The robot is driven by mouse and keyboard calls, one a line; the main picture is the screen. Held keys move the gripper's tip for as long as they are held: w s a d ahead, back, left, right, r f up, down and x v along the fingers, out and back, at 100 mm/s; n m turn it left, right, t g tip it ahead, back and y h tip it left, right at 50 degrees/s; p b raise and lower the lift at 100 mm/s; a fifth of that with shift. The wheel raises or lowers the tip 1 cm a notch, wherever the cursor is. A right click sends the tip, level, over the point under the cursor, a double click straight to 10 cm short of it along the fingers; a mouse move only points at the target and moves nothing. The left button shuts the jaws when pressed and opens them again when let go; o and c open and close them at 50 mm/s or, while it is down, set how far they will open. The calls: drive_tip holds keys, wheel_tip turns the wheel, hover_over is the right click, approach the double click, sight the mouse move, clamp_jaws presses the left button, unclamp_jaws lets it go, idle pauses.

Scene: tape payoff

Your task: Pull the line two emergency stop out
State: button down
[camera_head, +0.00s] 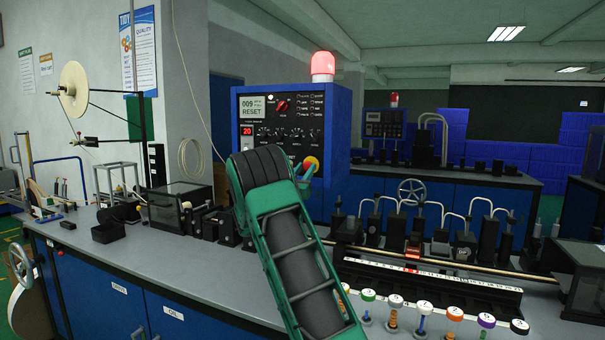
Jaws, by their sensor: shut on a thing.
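The emergency stop (312,160), a red knob with yellow beside it, is at the lower right of the blue control box (343,130). My gripper (306,172) is at the knob, with its green fingers shut on it. The fingers and my arm hide part of the knob, so I cannot tell whether it is pressed in or out. No line number is readable on the box.
A tape reel (74,89) is at the left. A second control box (385,123) stands behind. Bare grey bench (190,262) lies front left.

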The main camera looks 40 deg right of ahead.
drive_tip(key=shift+w+a+f, duration=0.1)
drive_tip(key=shift+a, duration=0.05)
drive_tip(key=c, duration=1.3)
unclamp_jaws()
drive_tip(key=v, duration=1)
drive_tip(key=shift+a, duration=0.35)
drive_tip(key=shift+s+f, duration=0.15)
drive_tip(key=shift+s, duration=0.1)
